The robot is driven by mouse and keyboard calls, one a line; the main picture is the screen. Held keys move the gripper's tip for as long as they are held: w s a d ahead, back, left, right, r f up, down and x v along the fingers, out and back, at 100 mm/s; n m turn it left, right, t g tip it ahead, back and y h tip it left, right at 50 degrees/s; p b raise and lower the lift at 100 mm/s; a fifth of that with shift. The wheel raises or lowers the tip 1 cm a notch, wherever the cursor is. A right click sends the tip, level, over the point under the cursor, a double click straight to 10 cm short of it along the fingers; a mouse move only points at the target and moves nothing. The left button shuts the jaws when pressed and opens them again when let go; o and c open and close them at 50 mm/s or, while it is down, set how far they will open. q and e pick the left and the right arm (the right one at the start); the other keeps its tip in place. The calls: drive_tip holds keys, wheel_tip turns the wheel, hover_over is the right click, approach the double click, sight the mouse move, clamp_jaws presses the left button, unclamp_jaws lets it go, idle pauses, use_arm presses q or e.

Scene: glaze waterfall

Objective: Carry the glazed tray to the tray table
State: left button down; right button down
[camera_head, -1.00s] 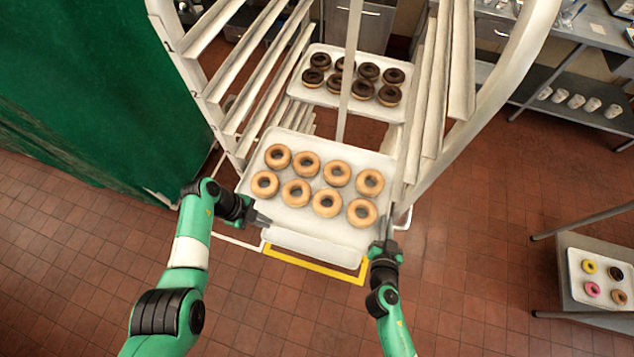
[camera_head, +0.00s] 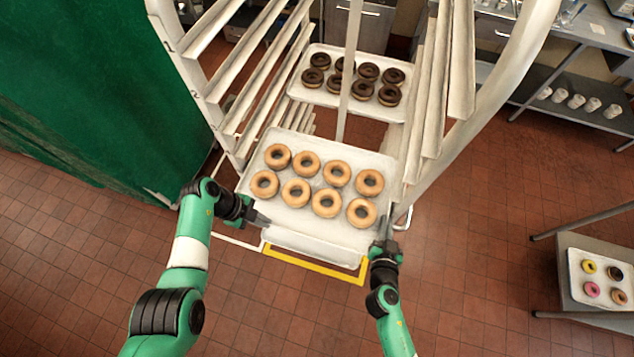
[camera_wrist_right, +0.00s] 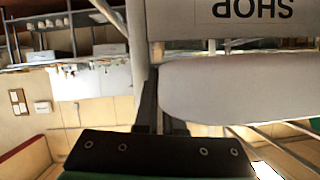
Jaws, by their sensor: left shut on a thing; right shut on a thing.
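A white tray (camera_head: 296,228) with several plain golden donuts (camera_head: 326,202) sits at the front of the white rack. My left gripper (camera_head: 262,219) is shut on the tray's left edge near its front corner. My right gripper (camera_head: 386,238) is shut on the tray's right edge near its front corner. In the right wrist view the dark fingers reach a pale edge (camera_wrist_right: 235,92), which looks like the tray. The tray table (camera_head: 600,318) stands at the right, with a small tray (camera_head: 607,295) of differently glazed donuts on it.
The rack's right post (camera_head: 493,87) and side rails (camera_head: 437,95) flank the tray. A second tray of chocolate donuts (camera_head: 363,93) sits further back. A yellow bar (camera_head: 315,266) lies below the tray's front. Open tiled floor lies between rack and table.

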use_arm(q)
drive_tip(key=shift+d+r, duration=0.1)
drive_tip(key=shift+d, duration=0.05)
use_arm(e)
drive_tip(key=shift+f, duration=0.1)
